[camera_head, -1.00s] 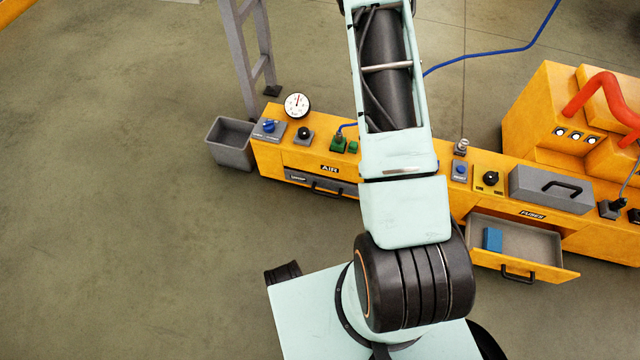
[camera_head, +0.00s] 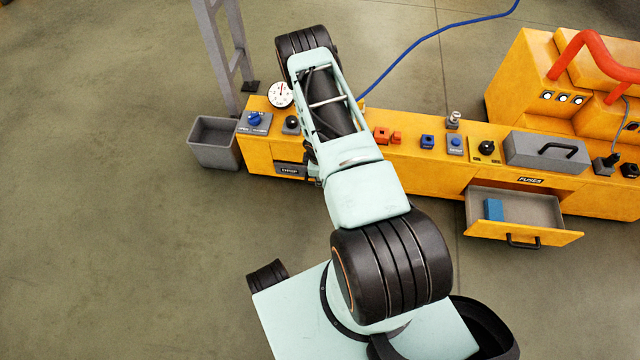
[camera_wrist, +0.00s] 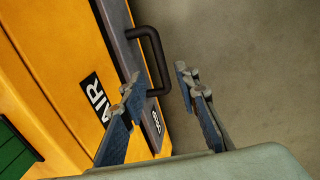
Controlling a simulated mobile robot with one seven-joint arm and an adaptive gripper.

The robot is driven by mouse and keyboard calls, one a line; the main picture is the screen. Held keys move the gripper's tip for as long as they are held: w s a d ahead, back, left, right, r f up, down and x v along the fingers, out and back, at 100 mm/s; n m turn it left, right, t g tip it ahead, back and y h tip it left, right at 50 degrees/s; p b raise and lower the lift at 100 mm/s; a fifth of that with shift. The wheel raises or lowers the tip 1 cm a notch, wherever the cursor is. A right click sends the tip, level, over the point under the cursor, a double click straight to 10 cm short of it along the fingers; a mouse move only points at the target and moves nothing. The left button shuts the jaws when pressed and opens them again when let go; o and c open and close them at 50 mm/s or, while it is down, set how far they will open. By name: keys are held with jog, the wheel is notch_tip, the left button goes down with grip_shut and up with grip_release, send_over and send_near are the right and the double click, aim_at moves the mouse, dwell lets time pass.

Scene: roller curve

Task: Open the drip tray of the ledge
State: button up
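The drip tray is a grey front under the AIR label, with a black bar handle (camera_wrist: 155,60). In the wrist view its grey front (camera_wrist: 118,40) lies against the yellow ledge face and looks shut. In the head view only the left end of the tray front (camera_head: 291,170) shows; my arm hides the rest. My gripper (camera_wrist: 158,84) is open and empty. Its fingertips lie on either side of the lower end of the handle in the picture; I cannot tell how far the handle is beyond them. My gripper is hidden in the head view.
The yellow ledge (camera_head: 400,170) carries several knobs and a gauge (camera_head: 281,95). A grey bin (camera_head: 215,142) stands at its left end. An open FUSES drawer (camera_head: 535,210) with a blue block (camera_head: 493,209) juts out at right. The floor in front is clear at left.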

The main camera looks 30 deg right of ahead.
jog(key=f, duration=0.2)
jog(key=f+b, duration=0.1)
jog(key=f, duration=0.1)
jog(key=w+f+b, duration=0.1)
jog(key=f, duration=0.1)
jog(key=shift+d+f, duration=0.25)
jog(key=shift+d, duration=0.05)
grip_shut()
